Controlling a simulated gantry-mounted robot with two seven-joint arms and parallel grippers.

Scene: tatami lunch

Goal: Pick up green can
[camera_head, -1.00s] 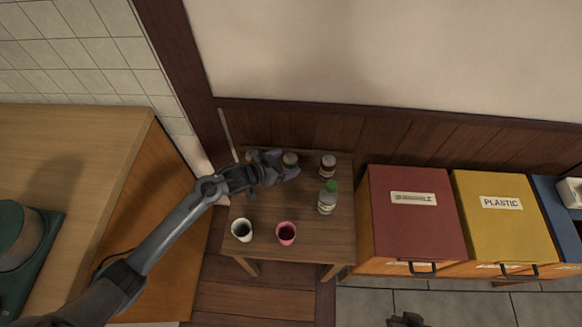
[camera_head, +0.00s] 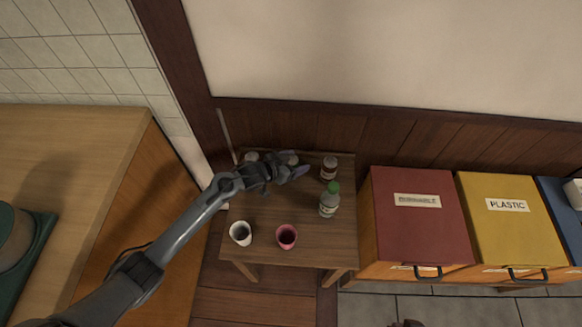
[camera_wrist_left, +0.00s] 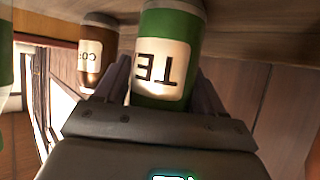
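The green can (camera_wrist_left: 172,22), with a pale label, stands on the small wooden table (camera_head: 300,212). In the left wrist view it is upside down, between the fingers of my left gripper (camera_wrist_left: 163,72). A narrow gap seems to show beside the can, so the gripper looks open around it. In the head view my left gripper (camera_head: 298,167) is over the back of the table and hides most of the can. My right gripper is not clearly seen; only a small dark piece shows at the bottom edge.
A brown can (camera_wrist_left: 97,50) is close beside the green can; it also shows in the head view (camera_head: 329,168). A green-capped bottle (camera_head: 330,202), a white cup (camera_head: 240,233) and a pink cup (camera_head: 287,236) stand nearer. Red (camera_head: 418,215) and yellow (camera_head: 508,222) bins are at right.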

